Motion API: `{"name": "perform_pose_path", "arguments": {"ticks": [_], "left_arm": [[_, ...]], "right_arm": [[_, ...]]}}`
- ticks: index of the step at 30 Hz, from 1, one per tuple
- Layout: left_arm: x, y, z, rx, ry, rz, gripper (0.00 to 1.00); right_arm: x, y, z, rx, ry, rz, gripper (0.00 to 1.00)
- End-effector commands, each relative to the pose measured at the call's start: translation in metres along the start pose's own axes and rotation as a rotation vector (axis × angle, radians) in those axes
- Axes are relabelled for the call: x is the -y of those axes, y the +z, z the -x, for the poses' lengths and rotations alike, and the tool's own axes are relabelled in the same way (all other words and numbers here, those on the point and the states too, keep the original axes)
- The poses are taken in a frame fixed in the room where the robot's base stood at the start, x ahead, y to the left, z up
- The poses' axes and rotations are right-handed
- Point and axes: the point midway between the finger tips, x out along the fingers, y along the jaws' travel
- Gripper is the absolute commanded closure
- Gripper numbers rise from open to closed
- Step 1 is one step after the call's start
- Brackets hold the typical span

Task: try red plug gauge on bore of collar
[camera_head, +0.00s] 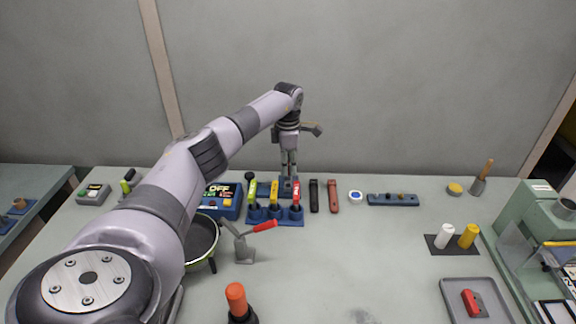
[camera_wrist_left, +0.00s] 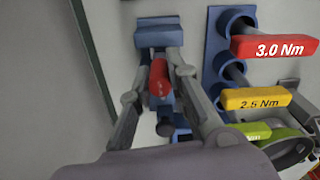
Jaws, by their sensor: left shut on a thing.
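My left gripper (camera_head: 289,168) points down at the back of the bench, over a small blue block (camera_head: 290,191). In the left wrist view the gripper (camera_wrist_left: 158,62) is shut on a red piece (camera_wrist_left: 159,78), which appears to be the red plug gauge. The blue block (camera_wrist_left: 156,36) shows behind and around the fingertips. I cannot tell whether the red piece still touches the block. I cannot make out the collar or its bore with certainty. My right gripper is not in view.
Torque drivers with green, yellow and red (camera_head: 296,193) handles stand in a blue rack (camera_head: 288,222) close in front of the gripper. A pan (camera_head: 202,240), a red-handled clamp (camera_head: 243,248) and an orange-topped tool (camera_head: 236,298) stand nearer. The bench's middle right is clear.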

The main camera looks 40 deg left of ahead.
Motion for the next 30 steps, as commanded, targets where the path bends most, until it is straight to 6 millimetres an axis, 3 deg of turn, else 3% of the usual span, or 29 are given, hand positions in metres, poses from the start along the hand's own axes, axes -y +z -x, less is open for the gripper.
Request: {"name": "perform_pose_path", "arguments": {"ticks": [14,30], "left_arm": [[0.000,0.000,-0.015,0.000,-0.001,0.000,1.00],[0.000,0.000,-0.016,0.000,0.000,-0.001,1.00]], "right_arm": [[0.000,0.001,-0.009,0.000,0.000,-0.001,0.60],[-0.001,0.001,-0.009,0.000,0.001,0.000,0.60]]}}
